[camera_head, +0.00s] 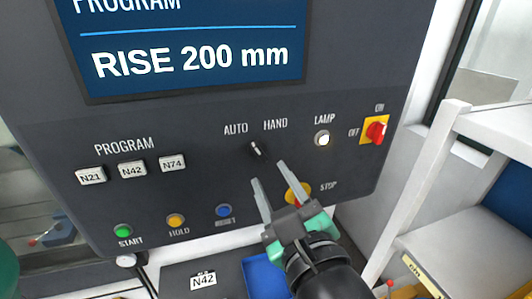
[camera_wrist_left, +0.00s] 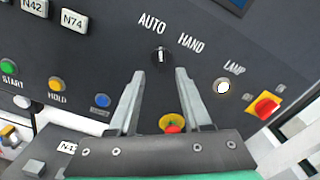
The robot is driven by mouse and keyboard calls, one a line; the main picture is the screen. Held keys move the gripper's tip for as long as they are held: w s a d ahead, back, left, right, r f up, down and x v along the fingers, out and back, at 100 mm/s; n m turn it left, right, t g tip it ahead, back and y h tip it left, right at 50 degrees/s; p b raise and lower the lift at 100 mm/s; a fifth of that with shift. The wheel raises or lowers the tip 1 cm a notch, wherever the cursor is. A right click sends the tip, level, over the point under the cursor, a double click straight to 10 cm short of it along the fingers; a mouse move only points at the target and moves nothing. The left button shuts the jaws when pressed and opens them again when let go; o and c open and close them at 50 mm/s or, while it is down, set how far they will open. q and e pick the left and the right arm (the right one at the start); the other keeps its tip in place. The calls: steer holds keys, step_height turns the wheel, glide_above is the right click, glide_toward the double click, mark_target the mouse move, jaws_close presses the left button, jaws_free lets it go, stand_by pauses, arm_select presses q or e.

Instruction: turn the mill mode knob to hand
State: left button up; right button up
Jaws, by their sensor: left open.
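The mill mode knob (camera_head: 258,149) is a small dark knob with a white pointer, on the dark control panel below the AUTO and HAND labels. Its pointer leans up toward the AUTO side. In the left wrist view the knob (camera_wrist_left: 160,56) sits just beyond and roughly centred between the fingertips. My left gripper (camera_head: 269,174) is open and empty, its two grey fingers pointing up at the knob from below right. The fingers look apart from the knob; the exact gap in depth is hard to tell. My right gripper is not in view.
A lit lamp button (camera_head: 323,138) and a red switch on a yellow plate (camera_head: 376,130) lie right of the knob. A red stop button on yellow (camera_head: 298,193) is partly behind my gripper. Program buttons (camera_head: 132,170) and a blue button (camera_head: 223,211) lie left.

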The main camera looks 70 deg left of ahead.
mark_target(258, 152)
arm_select(q)
steer(key=a, duration=0.5)
steer(key=a+p, duration=0.1)
steer(key=a, duration=0.2)
steer(key=shift+w, duration=0.4)
jaws_close()
